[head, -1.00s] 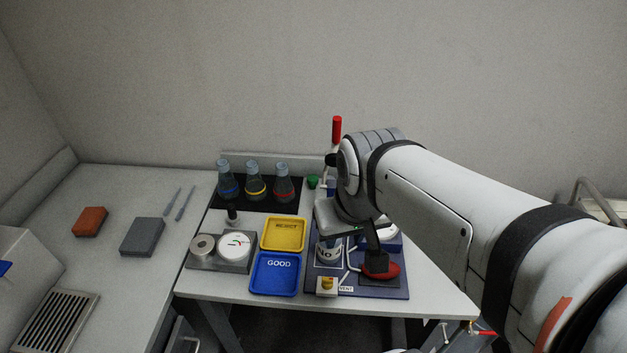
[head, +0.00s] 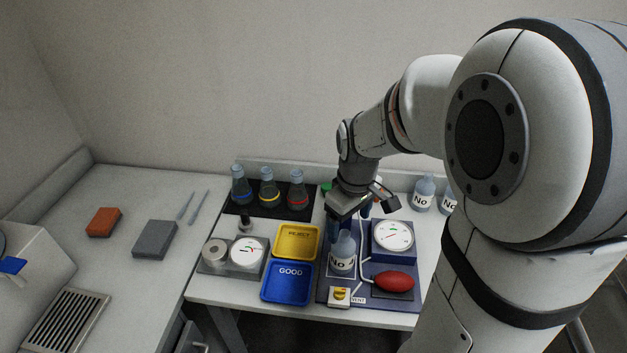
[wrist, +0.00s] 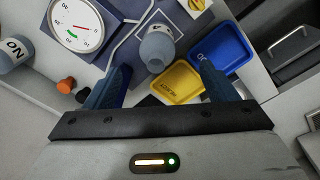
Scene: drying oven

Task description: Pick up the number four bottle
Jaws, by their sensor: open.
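A grey-blue bottle (head: 343,254) with a white "No" label stands upright on the blue test board; its number is not legible. In the wrist view this bottle (wrist: 157,47) shows ahead of the fingers, between their lines. Two more "No" bottles stand at the back right, one clear (head: 423,196) and one (head: 448,202) partly hidden by my arm; their numbers are unreadable too. A bottle (wrist: 14,52) labelled "No" also shows at the wrist view's left edge. My gripper (head: 350,217) is open and empty, above and just behind the board bottle.
The board carries a dial gauge (head: 393,237), a red bulb (head: 394,281) and a yellow-knobbed vent valve (head: 340,296). Left of it are a yellow REJECT tray (head: 297,256) and a blue GOOD tray (head: 287,295). Three flasks (head: 268,190) stand behind. The left counter has free room.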

